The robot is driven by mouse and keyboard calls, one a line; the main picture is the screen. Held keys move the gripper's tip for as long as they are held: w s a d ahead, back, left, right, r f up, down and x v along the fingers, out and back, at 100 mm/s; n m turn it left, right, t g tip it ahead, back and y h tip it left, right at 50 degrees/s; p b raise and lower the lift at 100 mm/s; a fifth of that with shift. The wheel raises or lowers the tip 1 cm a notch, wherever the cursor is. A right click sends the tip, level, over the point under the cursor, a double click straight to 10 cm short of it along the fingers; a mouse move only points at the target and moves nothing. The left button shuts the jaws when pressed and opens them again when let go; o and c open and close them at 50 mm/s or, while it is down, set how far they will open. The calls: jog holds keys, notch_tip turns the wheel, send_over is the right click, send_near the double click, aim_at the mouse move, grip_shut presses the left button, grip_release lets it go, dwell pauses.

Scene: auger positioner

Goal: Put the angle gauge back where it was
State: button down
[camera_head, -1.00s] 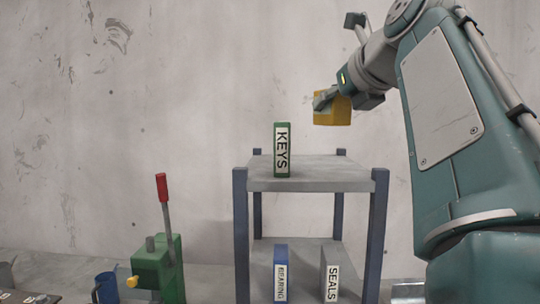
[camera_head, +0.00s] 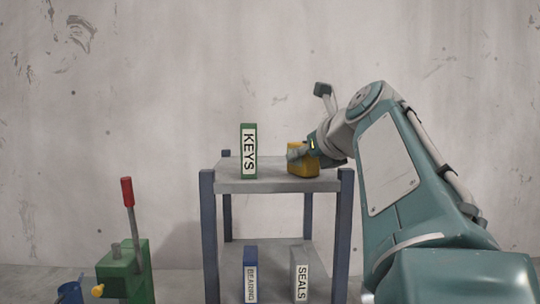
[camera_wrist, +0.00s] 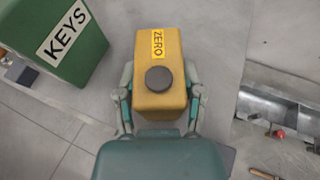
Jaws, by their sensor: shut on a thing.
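The angle gauge appears to be the yellow box (camera_wrist: 158,103) with a dark round knob and a ZERO label on top in the wrist view. It also shows in the head view (camera_head: 304,166), at the right part of the shelf's top board (camera_head: 270,185). My gripper (camera_wrist: 160,100) is shut on it, with one finger on each side. The box is upright and at or just above the board; I cannot tell whether it touches. My gripper (camera_head: 300,158) reaches it from the right in the head view and partly hides it.
A green KEYS box (camera_head: 248,151) stands on the top board to the left, with a gap between. A blue BEARING box (camera_head: 250,273) and a grey SEALS box (camera_head: 300,274) stand on the lower level. A green device with a red-tipped lever (camera_head: 127,191) stands left of the shelf.

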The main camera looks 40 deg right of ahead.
jog(key=shift+c, duration=1)
grip_release()
jog(key=shift+f, duration=0.1)
jog(key=shift+s+r, duration=0.25)
jog(key=v, duration=1.1)
jog(key=shift+s, duration=0.2)
jog(key=shift+r, duration=0.1)
